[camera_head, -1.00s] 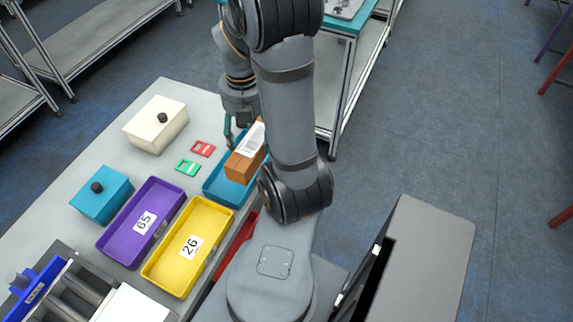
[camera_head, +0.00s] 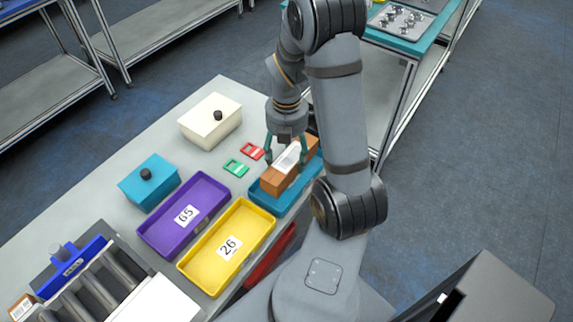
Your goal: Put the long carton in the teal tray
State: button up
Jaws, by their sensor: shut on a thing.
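The long carton (camera_head: 273,181) is brown with a white label on its top. It lies lengthwise over the teal tray (camera_head: 257,205), at the right end of the table. It appears to be in or just above the tray; I cannot tell whether it touches the floor of the tray. My gripper (camera_head: 287,157) points down and is shut on the carton around its middle, with a finger on either side. My arm hides part of the tray's right side.
A yellow tray marked 26 (camera_head: 268,222) and a purple tray marked 65 (camera_head: 222,189) stand left of the teal tray. A green card (camera_head: 235,168) and a red card (camera_head: 251,151) lie beside it. A white lidded box (camera_head: 205,128) and a teal lidded box (camera_head: 137,187) stand further back.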

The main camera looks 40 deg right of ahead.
aim_at(286, 155)
jog(key=shift+w+f, duration=0.1)
jog(key=shift+f, duration=1.9)
jog(key=shift+f+b, duration=0.2)
jog(key=shift+b, duration=0.1)
jog(key=o, duration=1.6)
jog(key=shift+r, duration=0.1)
notch_tip(286, 155, up, 12)
jog(key=shift+r+p, duration=0.1)
jog(key=shift+p, duration=1)
jog(key=shift+o, duration=0.7)
